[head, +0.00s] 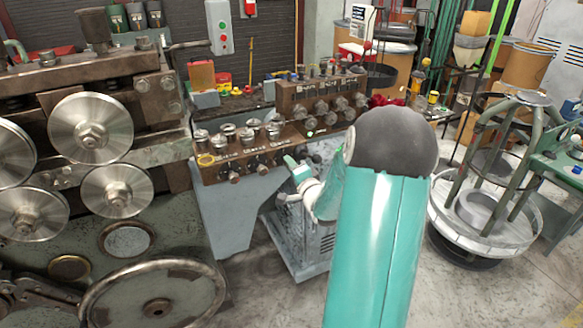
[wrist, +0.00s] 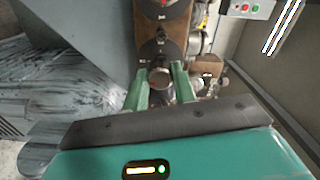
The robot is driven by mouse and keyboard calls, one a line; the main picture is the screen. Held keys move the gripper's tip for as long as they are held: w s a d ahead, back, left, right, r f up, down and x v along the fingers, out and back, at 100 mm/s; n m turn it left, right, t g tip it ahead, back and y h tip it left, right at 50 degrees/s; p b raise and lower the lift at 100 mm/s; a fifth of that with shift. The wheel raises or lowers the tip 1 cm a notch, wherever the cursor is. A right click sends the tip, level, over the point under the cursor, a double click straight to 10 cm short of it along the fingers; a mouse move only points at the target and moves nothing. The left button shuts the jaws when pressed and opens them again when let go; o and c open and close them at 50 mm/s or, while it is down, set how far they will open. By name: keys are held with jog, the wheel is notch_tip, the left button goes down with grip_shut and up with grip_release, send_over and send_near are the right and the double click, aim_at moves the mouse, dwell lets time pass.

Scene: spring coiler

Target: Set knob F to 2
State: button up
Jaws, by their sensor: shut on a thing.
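The brown control panel (head: 222,176) carries a row of small dark knobs along its sloped front in the head view. My gripper (head: 290,162) is at the right part of this row, and the knob there is hidden by it. In the wrist view, the green fingers of my gripper (wrist: 161,84) stand on both sides of a round metal knob (wrist: 160,77) and are shut on it. Another round knob (wrist: 160,36) shows just above it on the panel (wrist: 147,52). The letters and dial marks are too small to read, so I cannot tell the setting.
A machine with large steel rollers (head: 90,128) and a handwheel (head: 152,293) stands at the left. A second brown box with knobs (head: 318,105) sits behind the panel. A round reel stand (head: 487,215) is at the right. Open floor lies between.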

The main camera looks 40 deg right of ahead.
jog(key=m, duration=0.5)
jog(key=shift+s, duration=0.1)
dwell(0.4)
jog(key=o, duration=1)
jog(key=shift+s, duration=0.1)
jog(key=v, duration=1.3)
jog(key=shift+s+a, duration=0.2)
jog(key=shift+s, duration=0.05)
